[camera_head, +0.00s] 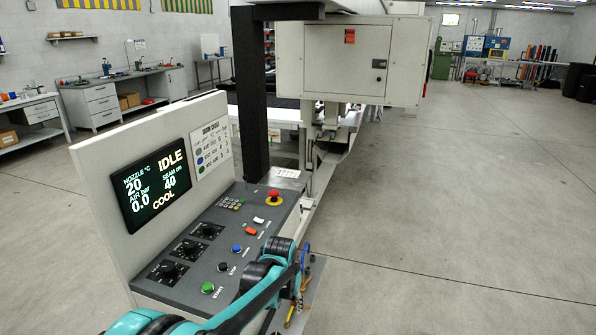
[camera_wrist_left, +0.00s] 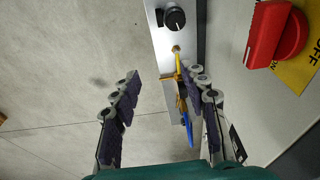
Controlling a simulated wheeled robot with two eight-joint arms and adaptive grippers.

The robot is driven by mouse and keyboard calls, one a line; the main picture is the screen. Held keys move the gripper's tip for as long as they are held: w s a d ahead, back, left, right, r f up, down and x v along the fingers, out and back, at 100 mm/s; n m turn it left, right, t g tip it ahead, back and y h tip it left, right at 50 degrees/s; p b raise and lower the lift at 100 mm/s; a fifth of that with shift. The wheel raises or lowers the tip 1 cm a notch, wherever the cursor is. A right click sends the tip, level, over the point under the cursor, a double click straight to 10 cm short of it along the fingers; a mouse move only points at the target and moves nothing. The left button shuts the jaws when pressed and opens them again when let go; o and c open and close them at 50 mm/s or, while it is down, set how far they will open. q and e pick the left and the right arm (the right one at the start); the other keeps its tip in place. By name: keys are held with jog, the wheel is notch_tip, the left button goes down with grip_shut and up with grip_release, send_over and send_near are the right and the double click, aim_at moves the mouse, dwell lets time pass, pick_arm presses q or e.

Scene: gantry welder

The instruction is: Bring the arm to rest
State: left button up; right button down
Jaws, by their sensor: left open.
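My left arm (camera_head: 235,301) is teal and black and reaches in from the bottom left of the head view, past the front edge of the control console (camera_head: 205,255). In the left wrist view my left gripper (camera_wrist_left: 161,80) is open, with dark pads on both fingers and nothing held between them. The right finger appears close to a brass fitting (camera_wrist_left: 174,92) with a yellow part and a blue hose; I cannot tell whether they touch. My right arm and gripper are not in view.
The screen (camera_head: 156,183) reads IDLE and COOL. A red mushroom button (camera_head: 273,196) and a green start button (camera_head: 208,287) sit on the console. A black knob (camera_wrist_left: 174,18) and red rotary switch (camera_wrist_left: 277,35) are near the gripper. Floor (camera_head: 480,200) at right is clear.

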pick_arm(q)
jog(key=s+a+r+n+t, duration=0.2)
jog(key=s+a+r+t, duration=0.1)
jog(key=s+a+r, duration=0.85)
jog(key=s+a+f+n+t, duration=0.1)
jog(key=s+a+f+t, duration=0.1)
jog(key=s, duration=1.1)
jog(key=shift+s+a+f+y, duration=0.2)
jog(key=shift+a+f+y, duration=0.1)
jog(key=shift+a, duration=0.35)
dwell(0.5)
